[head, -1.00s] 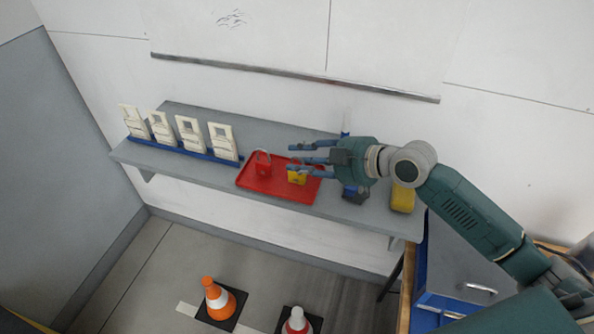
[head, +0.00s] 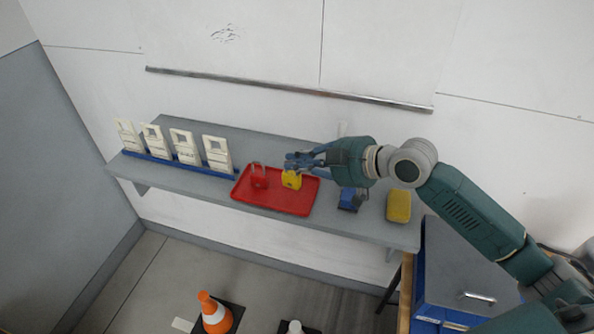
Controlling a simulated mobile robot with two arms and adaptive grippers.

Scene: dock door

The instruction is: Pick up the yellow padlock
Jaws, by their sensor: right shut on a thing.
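The yellow padlock (head: 291,180) stands at the right part of a red tray (head: 285,205) on the grey shelf. My right gripper (head: 294,165) reaches in from the right and is shut on the padlock's upper part; its fingers hide the shackle. The padlock looks upright, and I cannot tell whether it touches the tray. A red padlock (head: 259,178) stands to its left on the same tray. My left gripper is not in view.
White tags (head: 185,147) stand in a blue rack (head: 165,161) on the left of the shelf. A blue and dark object (head: 349,199) and a yellow block (head: 399,206) sit right of the tray. An orange cone (head: 214,314) stands on the floor below.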

